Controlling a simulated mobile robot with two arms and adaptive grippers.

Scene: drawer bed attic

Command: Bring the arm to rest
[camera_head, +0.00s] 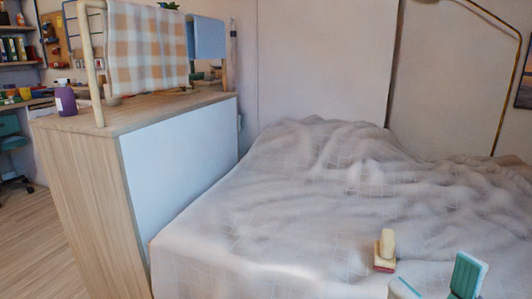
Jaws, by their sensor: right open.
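My right gripper (436,283) shows at the bottom right edge of the head view. Its two pale fingers with teal pads stand well apart, and I see nothing between them. It is in front of the bed (300,215), over the bed's near right part in the picture. The rest of the right arm is out of the frame. My left gripper is not in view.
A small cream block with a red base (385,250) is on the rumpled blanket, just left of the right gripper. A wooden cabinet (90,190) with a checked cloth (145,48) on a rack and a purple bottle (65,98) stands left. Floor (40,245) is clear far left.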

